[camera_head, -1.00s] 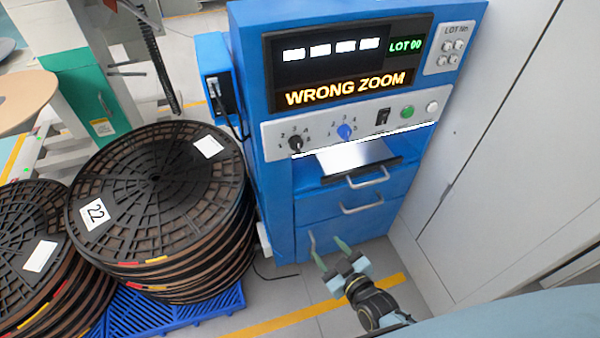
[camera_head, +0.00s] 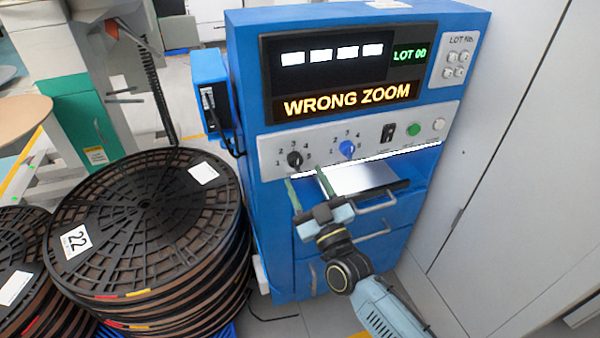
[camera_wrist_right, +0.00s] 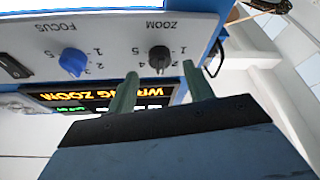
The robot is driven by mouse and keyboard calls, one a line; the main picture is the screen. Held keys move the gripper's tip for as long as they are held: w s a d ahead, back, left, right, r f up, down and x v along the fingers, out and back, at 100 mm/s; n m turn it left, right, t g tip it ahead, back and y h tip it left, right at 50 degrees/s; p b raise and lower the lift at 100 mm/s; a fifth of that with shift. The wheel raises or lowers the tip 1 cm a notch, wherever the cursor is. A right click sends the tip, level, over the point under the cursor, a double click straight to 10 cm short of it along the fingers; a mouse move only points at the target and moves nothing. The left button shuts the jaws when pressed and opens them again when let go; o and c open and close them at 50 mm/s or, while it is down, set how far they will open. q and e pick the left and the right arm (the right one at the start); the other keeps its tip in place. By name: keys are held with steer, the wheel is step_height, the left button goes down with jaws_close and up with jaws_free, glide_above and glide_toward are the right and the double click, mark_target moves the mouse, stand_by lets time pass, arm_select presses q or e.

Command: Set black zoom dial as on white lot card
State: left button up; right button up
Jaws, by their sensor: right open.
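The black zoom dial (camera_head: 295,158) is on the grey control panel, left of the blue focus dial (camera_head: 347,149). Numbers ring it; its pointer's setting is too small to tell. My right gripper (camera_head: 305,177) is open and empty just below and in front of it. In the right wrist view, upside down, the black dial (camera_wrist_right: 159,59) appears between the tips of my open fingers (camera_wrist_right: 161,72), with no contact visible. The screen (camera_head: 346,98) reads WRONG ZOOM and LOT 00. A white card (camera_head: 383,4) lies partly in view on the cabinet top; its writing is unreadable. My left gripper is out of view.
Black reels (camera_head: 150,215) stand stacked at the left, with a white 22 label (camera_head: 75,241). A blue box (camera_head: 212,88) juts from the cabinet's left side. A lit tray (camera_head: 358,178) and drawer handles lie below the panel. A pale wall (camera_head: 500,150) closes the right side.

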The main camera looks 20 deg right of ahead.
mark_target(296, 168)
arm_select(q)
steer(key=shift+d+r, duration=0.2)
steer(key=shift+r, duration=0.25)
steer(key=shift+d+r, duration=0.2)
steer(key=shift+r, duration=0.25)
arm_select(e)
steer(key=shift+x, duration=1.85)
steer(key=c, duration=1)
steer(key=shift+m, duration=0.3)
